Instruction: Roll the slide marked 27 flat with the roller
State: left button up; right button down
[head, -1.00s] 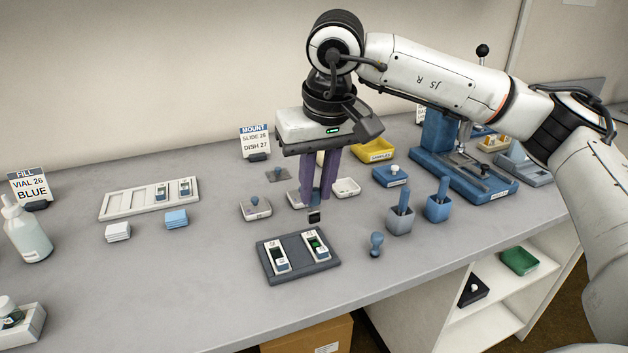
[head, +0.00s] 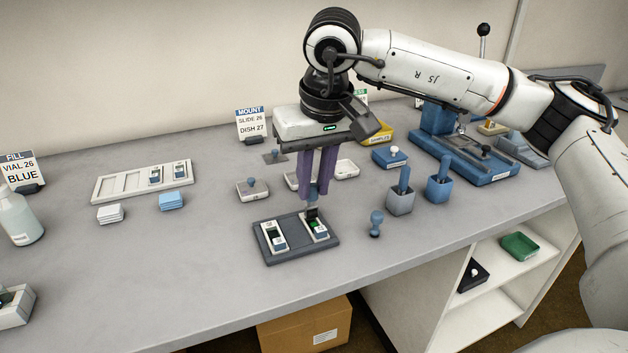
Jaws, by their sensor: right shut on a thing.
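A dark tray (head: 296,249) near the front edge of the bench holds two slides, a left one (head: 273,237) and a right one (head: 320,235) with green on it. Their numbers are too small to read. My right gripper (head: 313,198) points down, its purple fingers shut on a small roller with a dark head (head: 312,213). The roller head is over the far end of the right slide; I cannot tell whether it touches it. My left gripper is not in view.
A blue-knobbed tool (head: 376,224) stands right of the tray, with two blue-grey holders (head: 400,199) (head: 438,187) beyond. A white slide rack (head: 128,182) lies back left. Small dishes (head: 252,190) stand behind the tray.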

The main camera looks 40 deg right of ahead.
jog(key=shift+f, duration=0.2)
jog(key=shift+f+b, duration=0.25)
jog(key=shift+b, duration=0.05)
jog(key=shift+w, duration=0.15)
jog(key=shift+w+d, duration=0.1)
jog(key=shift+w, duration=0.3)
jog(key=shift+s+a, duration=0.25)
jog(key=shift+s, duration=0.9)
jog(key=shift+w, duration=0.1)
jog(key=shift+w+d, duration=0.25)
jog(key=shift+w, duration=0.8)
